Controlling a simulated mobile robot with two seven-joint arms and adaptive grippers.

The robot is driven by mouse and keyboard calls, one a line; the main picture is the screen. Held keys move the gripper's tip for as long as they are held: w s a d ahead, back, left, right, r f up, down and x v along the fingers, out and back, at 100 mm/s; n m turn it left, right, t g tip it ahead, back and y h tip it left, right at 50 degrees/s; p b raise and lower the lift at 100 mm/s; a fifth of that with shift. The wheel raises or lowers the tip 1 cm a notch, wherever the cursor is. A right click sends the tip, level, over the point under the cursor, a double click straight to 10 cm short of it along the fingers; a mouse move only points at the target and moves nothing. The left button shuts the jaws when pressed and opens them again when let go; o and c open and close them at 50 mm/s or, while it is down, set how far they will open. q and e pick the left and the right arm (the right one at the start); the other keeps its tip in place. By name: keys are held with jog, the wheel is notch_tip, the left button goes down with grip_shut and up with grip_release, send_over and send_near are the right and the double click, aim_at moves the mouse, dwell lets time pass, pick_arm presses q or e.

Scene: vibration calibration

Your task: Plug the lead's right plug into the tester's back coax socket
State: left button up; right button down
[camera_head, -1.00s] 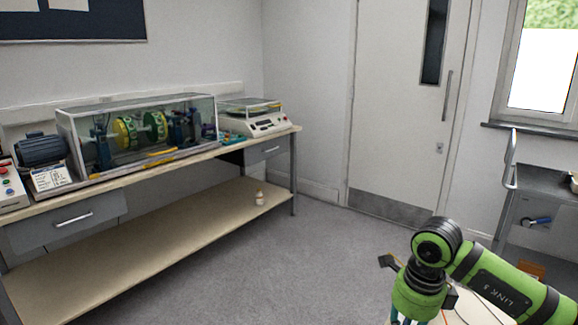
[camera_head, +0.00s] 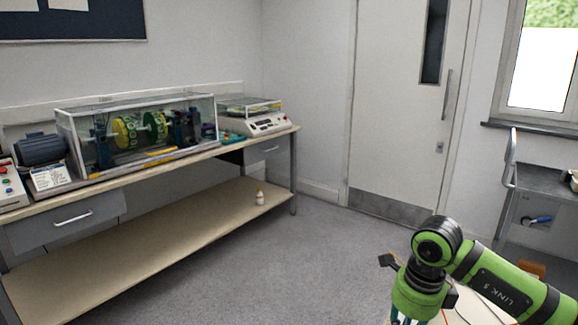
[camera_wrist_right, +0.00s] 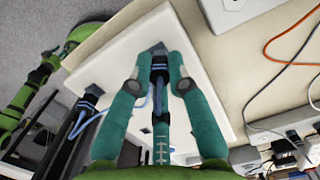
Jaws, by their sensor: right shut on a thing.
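In the right wrist view my right gripper (camera_wrist_right: 160,62), with teal fingers, is shut on a dark plug (camera_wrist_right: 159,75), the lead's right plug. The plug points at a dark socket block (camera_wrist_right: 155,48) on a broad white casing (camera_wrist_right: 200,85), seemingly the tester. Whether the plug touches or enters the socket cannot be told. A second dark plug (camera_wrist_right: 84,107) is at another dark block (camera_wrist_right: 93,90) to the left, with the blue lead (camera_wrist_right: 100,116) running from it. In the head view only the teal fingers' upper parts (camera_head: 404,320) show at the bottom edge. My left gripper is not seen.
In the right wrist view an orange cable (camera_wrist_right: 285,38), a grey cable and several adapters (camera_wrist_right: 290,150) lie on the table to the right. A light grey box (camera_wrist_right: 228,8) is at the top. In the head view a bench (camera_head: 150,175) with machines stands at left.

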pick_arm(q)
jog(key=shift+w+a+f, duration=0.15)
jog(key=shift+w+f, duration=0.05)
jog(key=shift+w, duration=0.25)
pick_arm(e)
jog(key=shift+s+f, duration=0.2)
jog(key=shift+f, duration=0.15)
dwell(0.4)
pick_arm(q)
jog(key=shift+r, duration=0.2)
pick_arm(e)
jog(key=shift+w+r, duration=0.15)
jog(key=shift+r, duration=0.25)
pick_arm(q)
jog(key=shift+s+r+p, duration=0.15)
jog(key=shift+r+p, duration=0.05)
jog(key=shift+p, duration=0.1)
pick_arm(e)
jog(key=shift+a+r, duration=0.25)
jog(key=shift+a, duration=0.05)
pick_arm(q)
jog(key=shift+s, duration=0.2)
pick_arm(e)
jog(key=shift+d+f, duration=0.1)
pick_arm(q)
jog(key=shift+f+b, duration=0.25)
jog(key=shift+b, duration=0.05)
pick_arm(e)
jog(key=shift+f, duration=0.15)
